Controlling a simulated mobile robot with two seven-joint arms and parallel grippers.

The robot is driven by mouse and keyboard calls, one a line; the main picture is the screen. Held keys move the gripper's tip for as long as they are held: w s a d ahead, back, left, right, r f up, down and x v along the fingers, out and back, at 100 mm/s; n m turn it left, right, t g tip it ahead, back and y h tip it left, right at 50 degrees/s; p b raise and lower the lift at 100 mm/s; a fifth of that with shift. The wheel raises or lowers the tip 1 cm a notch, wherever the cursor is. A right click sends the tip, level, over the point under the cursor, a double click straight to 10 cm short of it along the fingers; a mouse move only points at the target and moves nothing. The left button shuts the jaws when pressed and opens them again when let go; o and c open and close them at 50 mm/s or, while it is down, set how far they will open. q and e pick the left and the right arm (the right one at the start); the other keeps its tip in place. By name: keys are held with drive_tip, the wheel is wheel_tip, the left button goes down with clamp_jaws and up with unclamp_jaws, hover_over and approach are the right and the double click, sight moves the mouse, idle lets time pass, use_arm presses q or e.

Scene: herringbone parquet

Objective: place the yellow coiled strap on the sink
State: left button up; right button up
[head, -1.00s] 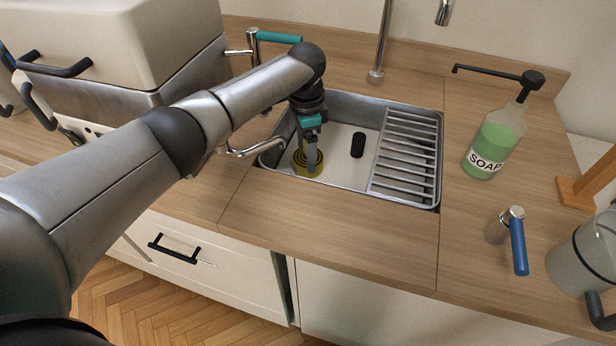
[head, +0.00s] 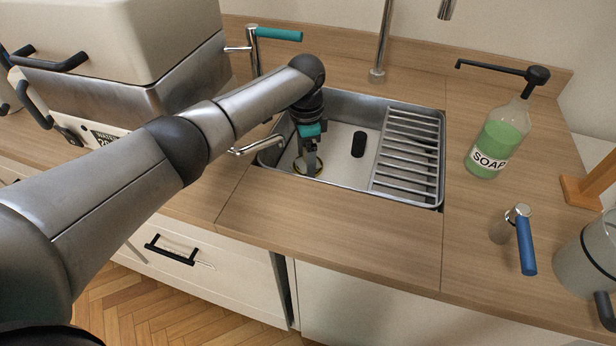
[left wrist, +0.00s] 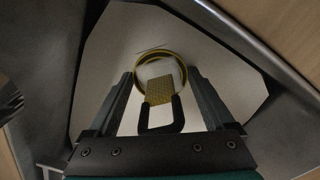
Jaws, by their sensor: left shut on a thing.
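The yellow coiled strap (head: 297,168) is inside the sink (head: 342,184), in the left part of the basin. My left gripper (head: 311,172) points down into the basin at the strap and hides part of it. In the left wrist view the strap (left wrist: 160,90) shows as a yellow ring with a textured yellow piece between the fingers of my left gripper (left wrist: 161,112), which is shut on it. The strap is low over the basin floor; I cannot tell whether it touches the floor. My right gripper is not in view.
A black oblong piece (head: 358,144) is on the basin floor, with a metal rack (head: 408,150) at the right. A soap bottle (head: 497,142), a blue-handled tap (head: 525,240) and a grey jug (head: 585,260) stand right. A teal-handled tap (head: 278,34) is behind my arm.

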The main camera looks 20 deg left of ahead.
use_arm(q)
drive_tip(key=shift+f, duration=0.1)
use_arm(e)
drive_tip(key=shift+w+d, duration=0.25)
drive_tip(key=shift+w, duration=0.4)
use_arm(q)
drive_tip(key=shift+f, duration=0.3)
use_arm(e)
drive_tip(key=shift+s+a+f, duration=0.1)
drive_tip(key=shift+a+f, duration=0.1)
use_arm(q)
drive_tip(key=o, duration=1.1)
drive_tip(key=shift+o, duration=0.4)
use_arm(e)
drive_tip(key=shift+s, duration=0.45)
